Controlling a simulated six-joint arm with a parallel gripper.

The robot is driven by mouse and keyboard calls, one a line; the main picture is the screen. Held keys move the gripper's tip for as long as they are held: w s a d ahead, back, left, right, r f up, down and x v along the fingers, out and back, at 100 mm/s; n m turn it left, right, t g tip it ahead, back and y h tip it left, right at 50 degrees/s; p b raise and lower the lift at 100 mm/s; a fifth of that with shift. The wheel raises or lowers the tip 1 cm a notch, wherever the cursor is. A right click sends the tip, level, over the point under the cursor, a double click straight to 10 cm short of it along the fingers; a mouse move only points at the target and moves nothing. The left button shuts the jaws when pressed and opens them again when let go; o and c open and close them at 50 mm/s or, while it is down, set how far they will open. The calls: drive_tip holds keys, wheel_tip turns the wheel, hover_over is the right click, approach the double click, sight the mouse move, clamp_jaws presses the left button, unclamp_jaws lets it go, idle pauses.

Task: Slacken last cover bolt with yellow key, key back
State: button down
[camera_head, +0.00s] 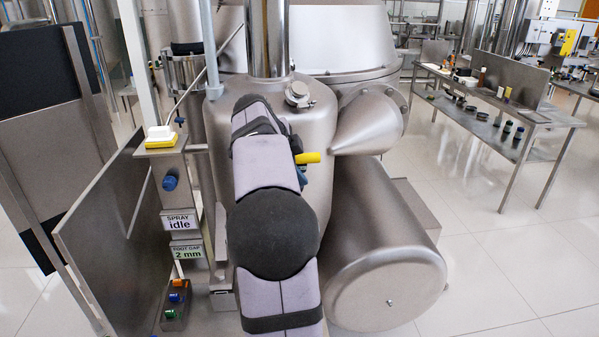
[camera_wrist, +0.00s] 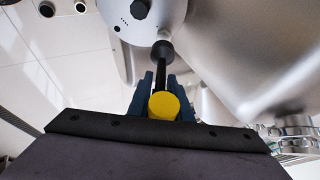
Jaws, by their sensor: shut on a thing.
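The yellow key (camera_head: 308,158) sticks out to the right of my arm in the head view, in front of the steel housing. In the wrist view the yellow end of the key (camera_wrist: 163,105) sits between the blue fingers of my gripper (camera_wrist: 164,92), which are shut on it. A black shaft with a wider black head (camera_wrist: 162,50) runs on from it to the edge of a round grey cover (camera_wrist: 120,22). I cannot tell whether that head is seated on a bolt. A dark round knob or bolt (camera_wrist: 140,9) stands on the cover. My arm hides most of the gripper in the head view.
A big steel cylinder (camera_head: 388,270) and a cone (camera_head: 368,122) stand close on the right. A post on the left carries a blue knob (camera_head: 170,183), a "SPRAY idle" label (camera_head: 179,222) and a "FOOT GAP 2 mm" label (camera_head: 187,251). A bench (camera_head: 480,95) stands far right.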

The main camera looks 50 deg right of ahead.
drive_tip(key=shift+w+d+f+b, duration=0.25)
drive_tip(key=shift+f, duration=0.3)
drive_tip(key=shift+w+d+f+b, duration=0.2)
drive_tip(key=shift+w+d+f, duration=0.05)
drive_tip(key=shift+f, duration=0.25)
drive_tip(key=shift+r+m+p, duration=0.2)
drive_tip(key=shift+m+p, duration=0.55)
drive_tip(key=shift+m, duration=0.05)
drive_tip(key=m+y+p, duration=0.1)
drive_tip(key=m+p, duration=0.1)
drive_tip(key=shift+r+m+g+y+p, duration=0.1)
drive_tip(key=shift+m+g+y+p, duration=0.2)
drive_tip(key=shift+m+g+p, duration=0.1)
drive_tip(key=m+y+p, duration=0.1)
drive_tip(key=m+p, duration=0.1)
drive_tip(key=shift+s+m+p, duration=0.1)
drive_tip(key=shift+m+p, duration=0.2)
drive_tip(key=shift+m, duration=0.1)
drive_tip(key=shift+a+f+m+y+p, duration=0.15)
drive_tip(key=shift+m+y+p, duration=0.1)
drive_tip(key=shift+m+p, duration=0.3)
drive_tip(key=shift+f+m+y+p, duration=0.15)
drive_tip(key=shift+m+y+p, duration=0.15)
drive_tip(key=shift+m, duration=0.35)
drive_tip(key=shift+f, duration=0.15)
